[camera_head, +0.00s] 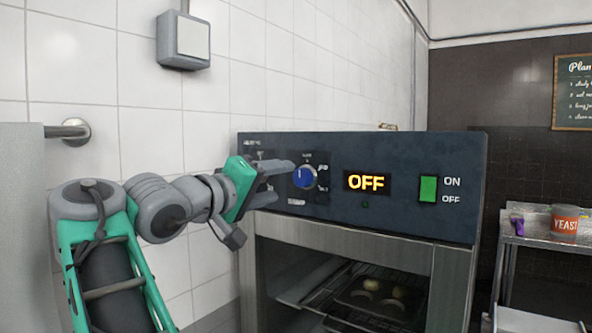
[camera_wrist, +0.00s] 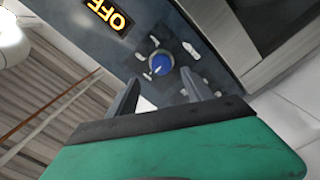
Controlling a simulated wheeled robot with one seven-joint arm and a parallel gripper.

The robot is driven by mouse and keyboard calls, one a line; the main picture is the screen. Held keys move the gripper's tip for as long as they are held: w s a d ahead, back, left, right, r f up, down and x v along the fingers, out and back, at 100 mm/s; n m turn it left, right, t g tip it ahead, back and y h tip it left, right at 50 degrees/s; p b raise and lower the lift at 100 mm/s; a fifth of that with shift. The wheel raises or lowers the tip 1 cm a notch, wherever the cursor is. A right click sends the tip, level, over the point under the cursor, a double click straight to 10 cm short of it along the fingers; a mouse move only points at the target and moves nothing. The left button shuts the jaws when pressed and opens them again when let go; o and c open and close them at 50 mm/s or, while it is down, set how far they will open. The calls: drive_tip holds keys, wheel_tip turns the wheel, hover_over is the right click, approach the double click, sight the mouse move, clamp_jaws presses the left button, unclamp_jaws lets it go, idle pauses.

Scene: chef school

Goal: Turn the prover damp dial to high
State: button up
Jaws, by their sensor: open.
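The prover (camera_head: 350,232) is a dark-fronted cabinet with a steel lower body. Its blue dial (camera_head: 304,177) sits on the left of the control panel, with small labels around it that I cannot read. The dial also shows in the wrist view (camera_wrist: 160,64), with a pale pointer line on it. My gripper (camera_head: 282,182) is at the panel's left end, its fingers pointing towards the dial. In the wrist view my gripper (camera_wrist: 160,90) is open, the dial showing just beyond and between the fingertips. I see no contact with the dial.
The panel display (camera_head: 367,182) reads OFF, beside a green ON/OFF switch (camera_head: 428,189). Racks with a tray (camera_head: 375,300) show inside the prover. A tiled wall (camera_head: 100,70) stands close on the left. A side table (camera_head: 560,242) at right holds a yeast tin (camera_head: 564,220).

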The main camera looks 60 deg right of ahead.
sight(299, 178)
drive_tip(key=d, duration=0.2)
drive_tip(key=d+p, duration=0.1)
drive_tip(key=d, duration=0.1)
drive_tip(key=s+d, duration=0.1)
drive_tip(key=d, duration=0.2)
drive_tip(key=shift+d+f, duration=0.1)
drive_tip(key=shift+c, duration=0.6)
clamp_jaws()
